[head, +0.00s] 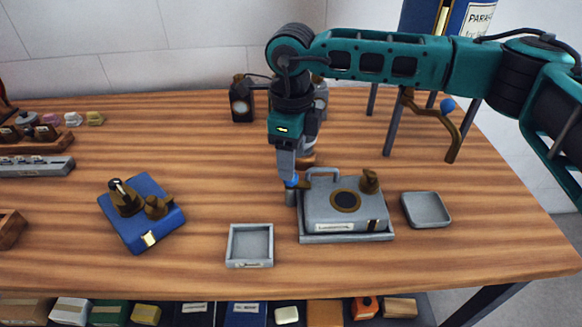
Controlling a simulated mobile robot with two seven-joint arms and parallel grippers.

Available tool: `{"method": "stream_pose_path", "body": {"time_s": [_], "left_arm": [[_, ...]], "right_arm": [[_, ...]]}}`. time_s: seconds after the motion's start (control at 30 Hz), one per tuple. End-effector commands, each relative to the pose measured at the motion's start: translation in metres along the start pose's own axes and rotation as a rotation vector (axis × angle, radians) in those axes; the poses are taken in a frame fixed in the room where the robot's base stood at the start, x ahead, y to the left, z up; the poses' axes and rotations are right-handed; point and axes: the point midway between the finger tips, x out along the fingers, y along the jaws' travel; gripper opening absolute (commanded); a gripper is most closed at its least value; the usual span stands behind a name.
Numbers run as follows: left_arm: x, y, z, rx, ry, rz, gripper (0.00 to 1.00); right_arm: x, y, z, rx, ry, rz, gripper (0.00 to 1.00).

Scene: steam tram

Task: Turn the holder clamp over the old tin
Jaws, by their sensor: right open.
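A grey box-like tin (343,211) with a rounded lid, a handle loop, a dark round opening and a brown knob sits on a grey tray (346,238), right of the table's middle. I take it for the old tin. A small clamp with a blue knob (291,181) and a short brown arm stands on a grey post (290,197) at the tin's left edge. My right gripper (290,174) points down at the blue knob, open. Its fingers partly hide the clamp, and I cannot tell whether they touch the knob. My left gripper is out of view.
A square grey tray (232,250) and a shallow grey dish (427,210) flank the tin. A blue box with brown fittings (165,229) stands to the left. A brown lever with a blue ball (432,119) and a dark canister (241,103) are behind.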

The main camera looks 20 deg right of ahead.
Motion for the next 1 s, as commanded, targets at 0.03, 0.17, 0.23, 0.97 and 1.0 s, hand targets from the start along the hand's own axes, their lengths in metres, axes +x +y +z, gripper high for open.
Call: {"method": "stream_pose_path", "body": {"time_s": [0.03,0.17,0.23,0.97,1.0], "left_arm": [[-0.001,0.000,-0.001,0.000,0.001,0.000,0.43],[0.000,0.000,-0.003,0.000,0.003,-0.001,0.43],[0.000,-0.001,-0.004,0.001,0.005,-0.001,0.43],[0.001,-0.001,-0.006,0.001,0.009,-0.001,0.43],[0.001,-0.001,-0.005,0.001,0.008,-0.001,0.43]], "right_arm": [[0.009,0.001,0.000,0.000,0.003,0.002,0.55],[0.026,0.000,0.000,0.000,0.001,0.001,0.55],[0.033,0.000,0.000,0.000,0.000,0.001,0.55],[0.039,0.000,0.000,-0.001,-0.001,-0.001,0.23],[0.039,0.000,0.000,-0.001,-0.001,0.000,0.19]]}}
